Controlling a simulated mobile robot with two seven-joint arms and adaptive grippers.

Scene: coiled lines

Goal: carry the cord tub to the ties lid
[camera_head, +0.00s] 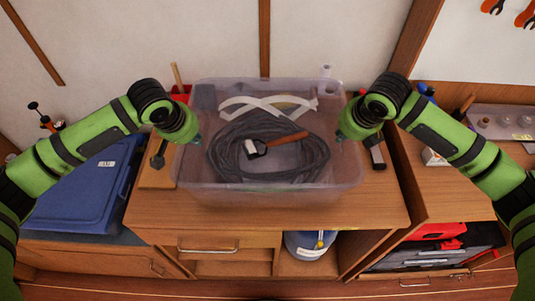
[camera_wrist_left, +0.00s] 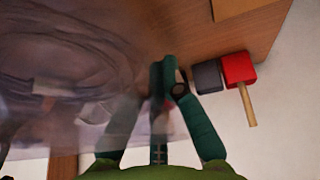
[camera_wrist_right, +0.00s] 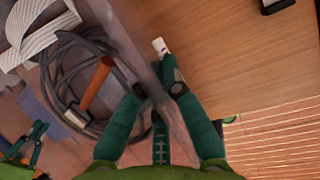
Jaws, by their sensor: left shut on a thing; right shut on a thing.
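The cord tub (camera_head: 275,198) is a clear plastic tub in the middle of the head view, above the wooden worktop. Inside lie a coiled dark grey cord (camera_head: 225,150), a hammer (camera_head: 280,141) with a wooden handle, and white straps (camera_head: 265,104). My left gripper (camera_head: 197,138) is shut on the tub's left wall; in the left wrist view its fingers (camera_wrist_left: 165,85) pinch the wall. My right gripper (camera_head: 341,134) is shut on the right wall; its fingers (camera_wrist_right: 160,88) also show in the right wrist view. I cannot make out which thing is the ties lid.
A blue lidded box (camera_head: 85,185) stands at the left. A red block with a wooden handle (camera_wrist_left: 239,70) lies behind the tub. A wooden board (camera_head: 158,170) lies left of the tub. The worktop (camera_head: 370,210) is bare at the front right.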

